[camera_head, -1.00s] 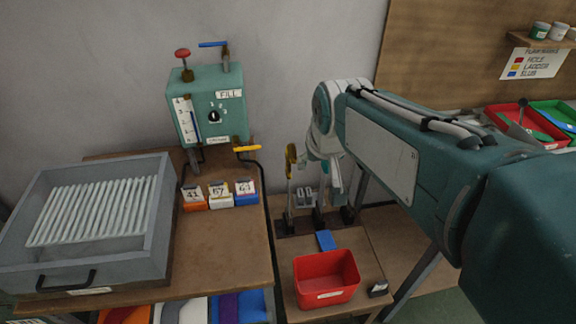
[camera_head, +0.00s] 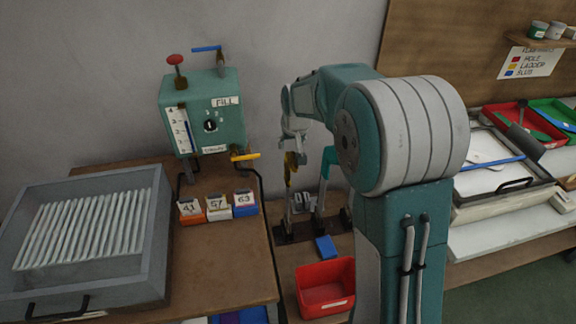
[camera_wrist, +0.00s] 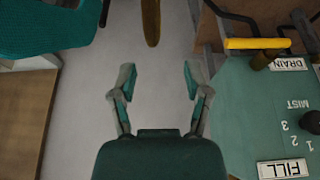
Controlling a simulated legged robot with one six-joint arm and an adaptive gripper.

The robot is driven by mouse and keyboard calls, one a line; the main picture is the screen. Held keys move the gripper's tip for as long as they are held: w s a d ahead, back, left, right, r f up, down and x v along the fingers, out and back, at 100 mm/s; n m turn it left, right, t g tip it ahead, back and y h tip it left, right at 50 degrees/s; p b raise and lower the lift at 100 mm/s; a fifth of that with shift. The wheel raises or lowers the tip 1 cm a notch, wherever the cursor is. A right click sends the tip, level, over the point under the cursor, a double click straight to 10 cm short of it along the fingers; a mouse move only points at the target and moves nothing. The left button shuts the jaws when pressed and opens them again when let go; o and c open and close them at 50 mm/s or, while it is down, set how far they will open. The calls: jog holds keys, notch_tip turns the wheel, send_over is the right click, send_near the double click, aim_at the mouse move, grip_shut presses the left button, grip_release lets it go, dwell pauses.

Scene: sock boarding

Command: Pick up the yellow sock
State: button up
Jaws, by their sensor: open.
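A mustard-yellow, flat, sock-like shape (camera_head: 291,166) stands upright at the stand between the two tables, partly hidden behind my arm. I take it for the yellow sock. It also shows in the wrist view (camera_wrist: 151,22) at the top edge, ahead of the fingertips and apart from them. My gripper (camera_wrist: 158,78) is open with nothing between its fingers. In the head view the end of my arm is just above and beside the yellow shape, and its fingers are small and hard to make out.
A teal machine (camera_head: 203,112) with a yellow lever (camera_head: 245,157) stands close to the left; the lever also shows in the wrist view (camera_wrist: 257,43). A grey tray (camera_head: 150,275) of white rods lies at left. A red bin (camera_head: 325,297) and blue block (camera_head: 326,247) sit below.

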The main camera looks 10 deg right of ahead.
aim_at(292, 158)
jog(key=x, duration=0.7)
jog(key=shift+s+d+f, duration=0.3)
jog(key=shift+d+f, duration=0.1)
jog(key=shift+w+a+f, duration=0.1)
jog(key=shift+w+f, duration=0.1)
jog(key=shift+f, duration=0.05)
grip_shut()
